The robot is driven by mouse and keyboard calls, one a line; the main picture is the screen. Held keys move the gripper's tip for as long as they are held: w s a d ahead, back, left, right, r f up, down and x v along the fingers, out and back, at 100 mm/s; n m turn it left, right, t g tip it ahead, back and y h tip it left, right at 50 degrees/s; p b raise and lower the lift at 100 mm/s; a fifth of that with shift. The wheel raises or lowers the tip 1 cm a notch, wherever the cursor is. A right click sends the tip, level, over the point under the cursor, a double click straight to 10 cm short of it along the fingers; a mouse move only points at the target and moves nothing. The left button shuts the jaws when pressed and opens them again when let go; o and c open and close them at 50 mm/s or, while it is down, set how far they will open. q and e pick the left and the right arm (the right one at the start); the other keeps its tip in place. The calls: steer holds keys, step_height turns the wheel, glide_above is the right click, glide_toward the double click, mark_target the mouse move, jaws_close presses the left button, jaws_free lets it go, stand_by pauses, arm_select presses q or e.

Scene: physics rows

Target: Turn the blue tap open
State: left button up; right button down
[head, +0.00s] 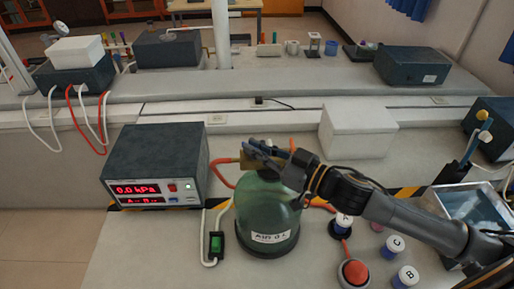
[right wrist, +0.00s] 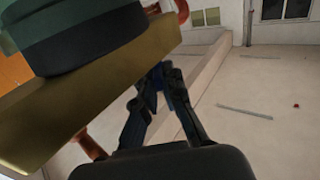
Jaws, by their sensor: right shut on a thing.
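The green glass jar (head: 266,212) with a white label stands on the bench in the head view. A brass fitting (head: 246,162) sits at its top and also shows large in the right wrist view (right wrist: 95,95). My right gripper (head: 262,152) is at the top of the jar, beside the brass fitting. In the right wrist view, the gripper (right wrist: 165,85) is shut on the blue tap (right wrist: 181,97), of which only a small blue part shows between the dark fingers. How far the tap is turned cannot be told. My left gripper is not in view.
A pressure meter (head: 155,165) reading 0.0 kPa stands left of the jar. A white box (head: 357,130) is behind; a metal basin (head: 478,212) is at right.

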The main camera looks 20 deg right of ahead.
steer(key=c, duration=1.5)
jaws_free()
steer(key=shift+o, duration=0.2)
steer(key=shift+s, duration=0.1)
